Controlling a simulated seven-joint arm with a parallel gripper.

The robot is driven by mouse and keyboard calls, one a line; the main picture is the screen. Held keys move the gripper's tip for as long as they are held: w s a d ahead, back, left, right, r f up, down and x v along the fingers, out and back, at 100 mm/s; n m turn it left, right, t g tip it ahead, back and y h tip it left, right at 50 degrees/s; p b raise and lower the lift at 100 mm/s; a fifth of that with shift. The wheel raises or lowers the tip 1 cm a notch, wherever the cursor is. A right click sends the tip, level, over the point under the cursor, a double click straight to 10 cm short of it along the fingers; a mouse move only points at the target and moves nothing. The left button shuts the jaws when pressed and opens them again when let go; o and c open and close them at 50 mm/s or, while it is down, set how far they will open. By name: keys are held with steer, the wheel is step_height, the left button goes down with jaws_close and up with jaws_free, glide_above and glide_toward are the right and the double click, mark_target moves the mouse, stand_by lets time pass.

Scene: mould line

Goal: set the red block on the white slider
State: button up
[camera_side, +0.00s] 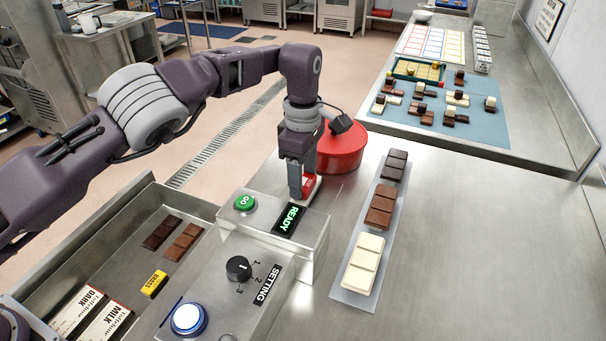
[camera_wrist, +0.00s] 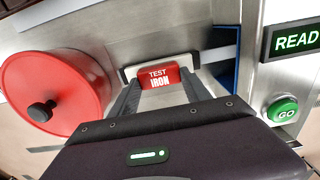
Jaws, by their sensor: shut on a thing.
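The red block (camera_wrist: 158,77), marked TEST IRON, is between my two fingertips in the wrist view. My gripper (camera_wrist: 160,88) is shut on it. In the side view the red block (camera_side: 309,184) shows low beside my gripper's fingers, which hide part of it. The white slider (camera_wrist: 183,61) shows as a pale piece with a dark edge, right behind and around the block. A pale edge of the slider (camera_side: 318,187) shows at the block in the side view. I cannot tell whether the block rests on it or hangs just above.
A round red lid with a black knob (camera_wrist: 62,93) stands close by. The control box has a READY display (camera_side: 289,220) and a green GO button (camera_side: 245,203). A strip of chocolate bars (camera_side: 352,297) lies to the right. Bare steel lies beyond it.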

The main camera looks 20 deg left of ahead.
steer(key=o, duration=1.4)
step_height(320, 180, up, 7)
steer(key=shift+r, duration=0.1)
